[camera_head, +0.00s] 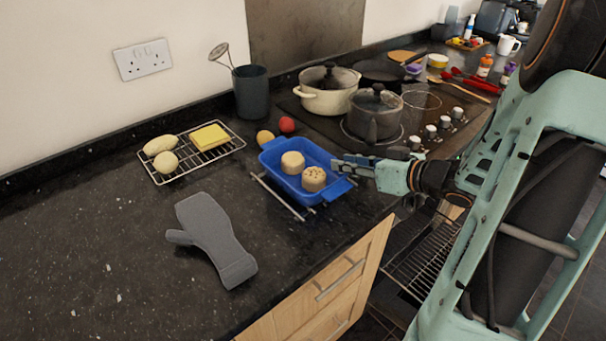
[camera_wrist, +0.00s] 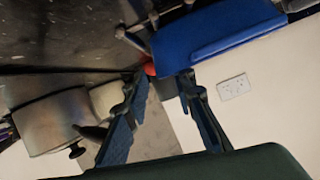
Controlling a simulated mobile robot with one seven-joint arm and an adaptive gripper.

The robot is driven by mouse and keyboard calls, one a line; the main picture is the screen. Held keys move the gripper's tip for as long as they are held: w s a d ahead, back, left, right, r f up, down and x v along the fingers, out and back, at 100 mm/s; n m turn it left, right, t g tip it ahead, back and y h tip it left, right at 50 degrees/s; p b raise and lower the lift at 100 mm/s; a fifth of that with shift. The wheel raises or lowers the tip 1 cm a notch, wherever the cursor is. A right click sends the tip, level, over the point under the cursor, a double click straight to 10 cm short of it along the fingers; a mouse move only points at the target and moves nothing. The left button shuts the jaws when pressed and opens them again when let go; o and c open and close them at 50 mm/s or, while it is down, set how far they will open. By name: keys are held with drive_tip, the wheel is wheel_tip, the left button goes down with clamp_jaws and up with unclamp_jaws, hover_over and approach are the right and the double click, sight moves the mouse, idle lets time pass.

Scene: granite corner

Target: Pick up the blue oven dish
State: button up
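The blue oven dish (camera_head: 283,180) sits on a wire rack on the dark granite counter, with two round beige items (camera_head: 293,162) in it. It has a handle at each end. In the wrist view the dish (camera_wrist: 225,32) fills the top right, beyond the fingertips. My gripper (camera_head: 347,165) is just right of the dish, close to its right rim. In the wrist view my gripper (camera_wrist: 160,80) shows its two fingers spread apart with nothing held between them. I cannot tell whether a finger touches the dish.
A grey oven mitt (camera_head: 212,240) lies on the counter in front. A rack with yellow food (camera_head: 210,136) is at the left. A red fruit (camera_head: 287,124) and a dark utensil crock (camera_head: 251,92) stand behind the dish. A dark pot (camera_head: 375,115) and cream pot (camera_head: 328,92) are on the hob.

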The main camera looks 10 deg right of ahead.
sight(326, 162)
drive_tip(key=b+x, duration=0.1)
drive_tip(key=x, duration=0.6)
drive_tip(key=shift+w, duration=0.15)
drive_tip(key=shift+c, duration=0.4)
clamp_jaws()
drive_tip(key=shift+a, duration=0.1)
